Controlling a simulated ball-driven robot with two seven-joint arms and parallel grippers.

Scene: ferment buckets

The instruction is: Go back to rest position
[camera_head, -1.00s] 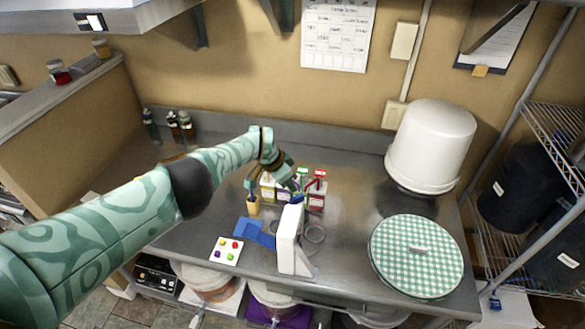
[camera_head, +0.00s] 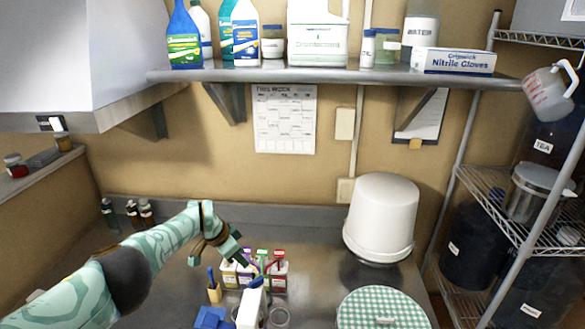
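My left arm, green with a leaf-like pattern, comes in from the lower left. Its gripper (camera_head: 238,260) hangs above the steel counter, at the upper left of a row of small colored-top bottles (camera_head: 278,277), and partly overlaps them in the picture. Its fingers are small and dark, and whether they are apart cannot be made out. I see nothing clearly held in it. My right gripper is not in view.
A white upturned bucket (camera_head: 382,215) and a green checkered round lid (camera_head: 378,312) are on the right of the counter. A shelf (camera_head: 330,76) with bottles hangs above.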

